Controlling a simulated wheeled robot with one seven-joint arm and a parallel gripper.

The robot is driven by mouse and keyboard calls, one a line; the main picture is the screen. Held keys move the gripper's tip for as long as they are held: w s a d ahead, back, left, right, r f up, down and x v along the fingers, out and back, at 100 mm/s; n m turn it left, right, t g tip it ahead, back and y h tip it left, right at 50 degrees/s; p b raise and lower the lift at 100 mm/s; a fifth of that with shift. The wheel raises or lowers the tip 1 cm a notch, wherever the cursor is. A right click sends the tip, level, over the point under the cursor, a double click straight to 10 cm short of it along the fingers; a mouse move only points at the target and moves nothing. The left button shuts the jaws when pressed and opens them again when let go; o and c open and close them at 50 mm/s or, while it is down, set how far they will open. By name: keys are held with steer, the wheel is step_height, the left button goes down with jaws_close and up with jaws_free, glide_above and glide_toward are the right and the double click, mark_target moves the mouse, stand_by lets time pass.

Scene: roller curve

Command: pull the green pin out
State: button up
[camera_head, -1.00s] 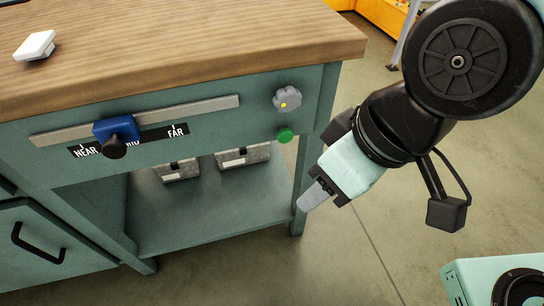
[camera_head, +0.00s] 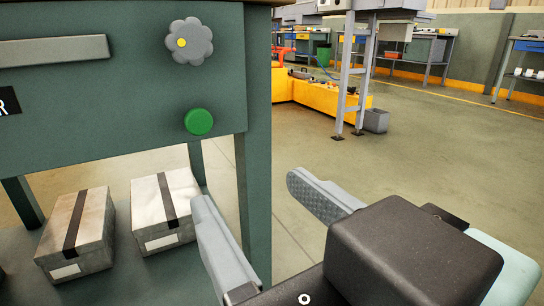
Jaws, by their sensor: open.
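The green pin (camera_head: 199,122) shows as a round green knob on the front panel of the teal bench (camera_head: 120,128), near its right end. It sits below a grey lobed knob (camera_head: 189,41) with a yellow dot. My gripper (camera_head: 258,208) is open, with nothing visible between its two grey fingers. In the picture it is below and to the right of the green pin, apart from it. The left finger overlaps the bench's right leg in view. How deep the pin sits in the panel cannot be told.
Two boxes with dark straps, one grey-brown (camera_head: 92,238) and one whiter (camera_head: 180,205), stand on the bench's lower shelf. A grey rail (camera_head: 55,50) runs along the panel at left. Open floor (camera_head: 440,170) lies to the right.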

steer(key=p, duration=0.8)
glide_toward(200, 124)
steer(key=p+x, duration=0.1)
steer(key=p, duration=0.2)
steer(key=p+x, duration=0.1)
steer(key=p, duration=0.3)
steer(key=shift+w+a+r, duration=0.15)
steer(key=shift+w+r, duration=0.05)
steer(key=shift+r, duration=0.05)
steer(key=x, duration=0.1)
steer(key=b+x, duration=0.1)
steer(key=x, duration=0.3)
steer(key=shift+f+b, duration=0.35)
steer(key=shift+b, duration=0.05)
steer(key=shift+w+a, duration=0.2)
steer(key=shift+w, duration=0.15)
